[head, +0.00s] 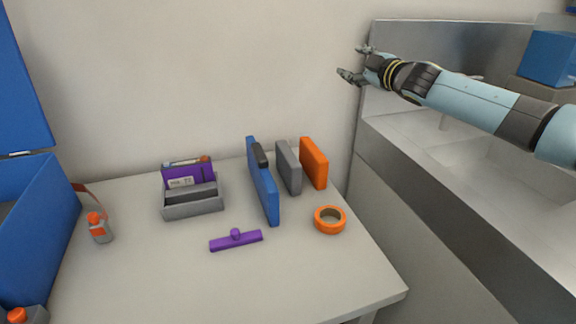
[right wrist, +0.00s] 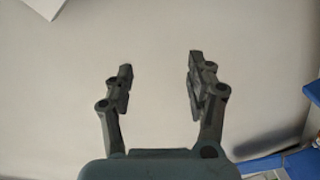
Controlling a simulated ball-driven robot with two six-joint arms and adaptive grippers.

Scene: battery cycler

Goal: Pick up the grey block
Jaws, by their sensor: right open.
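The grey block (head: 288,168) stands upright on the table, between a blue panel (head: 264,185) and an orange block (head: 314,163). It is apart from my right gripper (head: 354,62). That gripper is open and empty, high up at the right, above and to the right of the block in the head view. In the right wrist view the open fingers (right wrist: 160,68) face a plain pale surface, and I cannot make out the grey block there. My left gripper is not in view.
On the table (head: 150,285) are a grey tray (head: 194,208) with a purple card box, a purple handle (head: 236,241), an orange tape ring (head: 330,220) and a small bottle (head: 99,227). A blue bin (head: 30,235) stands left. A metal sink unit (head: 430,165) is right.

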